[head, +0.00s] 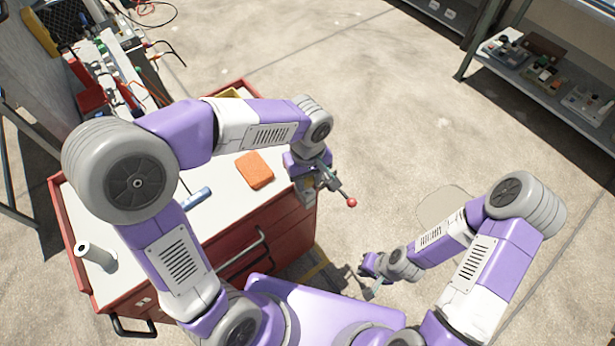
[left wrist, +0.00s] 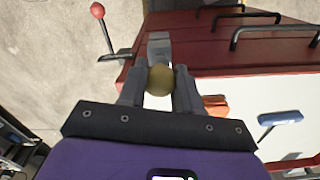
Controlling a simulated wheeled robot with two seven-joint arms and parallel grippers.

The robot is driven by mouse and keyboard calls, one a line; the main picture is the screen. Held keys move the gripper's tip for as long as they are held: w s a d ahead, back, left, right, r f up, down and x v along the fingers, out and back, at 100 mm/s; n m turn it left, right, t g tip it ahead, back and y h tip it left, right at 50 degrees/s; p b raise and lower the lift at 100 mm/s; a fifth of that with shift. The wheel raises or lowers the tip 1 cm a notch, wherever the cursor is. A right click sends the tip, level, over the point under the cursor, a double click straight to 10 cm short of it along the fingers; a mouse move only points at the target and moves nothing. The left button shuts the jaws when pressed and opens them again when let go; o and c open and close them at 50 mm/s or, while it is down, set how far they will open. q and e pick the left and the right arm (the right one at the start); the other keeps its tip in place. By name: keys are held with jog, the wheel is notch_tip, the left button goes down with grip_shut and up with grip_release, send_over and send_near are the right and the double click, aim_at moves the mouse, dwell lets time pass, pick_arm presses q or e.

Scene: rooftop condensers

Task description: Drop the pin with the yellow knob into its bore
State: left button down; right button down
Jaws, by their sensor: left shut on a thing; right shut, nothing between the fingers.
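The yellow knob (left wrist: 160,80) of the pin is between the fingers of my left gripper (left wrist: 160,92), which is shut on it. The pin's shank is hidden below the knob. A grey block (left wrist: 158,45) shows just beyond the knob at the red cabinet's edge. No bore opening is visible, and I cannot tell whether the pin tip is in or above one. In the head view my left gripper (head: 312,180) is at the cabinet's right edge; the knob is hidden there. My right gripper (head: 372,270) is shut and empty, low over the floor and away from the cabinet.
A lever with a red ball (head: 351,202) sticks out beside my left gripper. The red cabinet (head: 285,225) has a white top with an orange cloth (head: 254,170), a blue-handled tool (head: 197,197) and a pale cylinder (head: 95,255). Open floor lies to the right.

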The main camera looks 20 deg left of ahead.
pick_arm(q)
jog(key=shift+f, duration=0.1)
jog(key=c, duration=0.7)
grip_release()
notch_tip(320, 180, up, 8)
jog(key=p, duration=0.2)
jog(key=shift+f+p, duration=0.15)
jog(key=shift+p, duration=0.2)
